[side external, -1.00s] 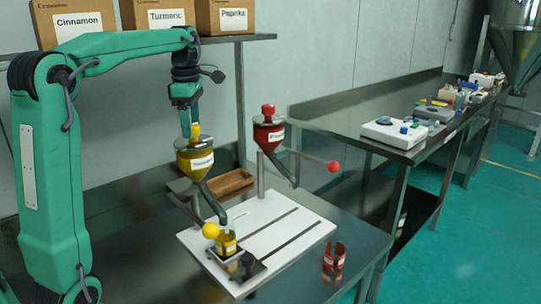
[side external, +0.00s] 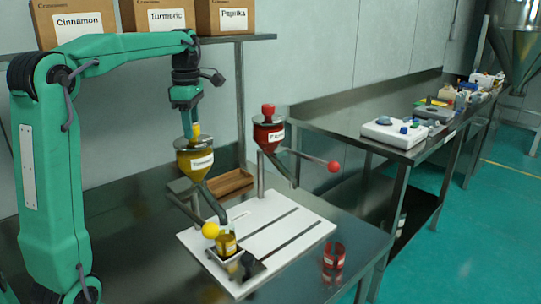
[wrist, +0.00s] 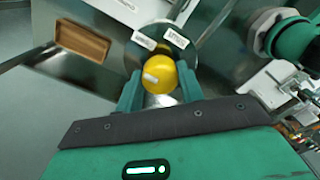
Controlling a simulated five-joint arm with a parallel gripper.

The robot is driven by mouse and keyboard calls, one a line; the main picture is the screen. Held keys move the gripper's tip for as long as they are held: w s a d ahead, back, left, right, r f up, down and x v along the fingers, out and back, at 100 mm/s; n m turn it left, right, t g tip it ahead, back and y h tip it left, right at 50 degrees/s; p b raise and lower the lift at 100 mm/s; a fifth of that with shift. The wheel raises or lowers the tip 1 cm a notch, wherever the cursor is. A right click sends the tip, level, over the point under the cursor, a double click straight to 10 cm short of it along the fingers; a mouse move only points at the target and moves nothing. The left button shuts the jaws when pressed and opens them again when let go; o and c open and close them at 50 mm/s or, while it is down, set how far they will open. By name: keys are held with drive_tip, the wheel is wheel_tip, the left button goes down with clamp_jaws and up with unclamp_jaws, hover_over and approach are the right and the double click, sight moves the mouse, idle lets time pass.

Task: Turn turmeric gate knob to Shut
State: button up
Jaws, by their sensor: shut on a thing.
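The turmeric gate knob is the yellow rounded piece (side external: 196,131) on top of the yellow turmeric hopper (side external: 195,161). In the wrist view the knob (wrist: 160,76) sits between my fingers, with a small white mark on its face. My gripper (side external: 190,124) reaches down from above and is shut on the knob; it also shows in the wrist view (wrist: 160,90). I cannot tell which position the knob points to.
A red hopper (side external: 268,137) with a red-ball lever stands to the right. A yellow-ball lever (side external: 210,230) and a yellow jar (side external: 227,244) are below the turmeric hopper. A red jar (side external: 334,256) stands at the board's right. A wooden tray (side external: 231,183) lies behind.

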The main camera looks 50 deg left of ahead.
drive_tip(key=shift+m, duration=0.4)
drive_tip(key=m, duration=1.2)
drive_tip(key=shift+m, duration=2.5)
drive_tip(key=o, duration=1)
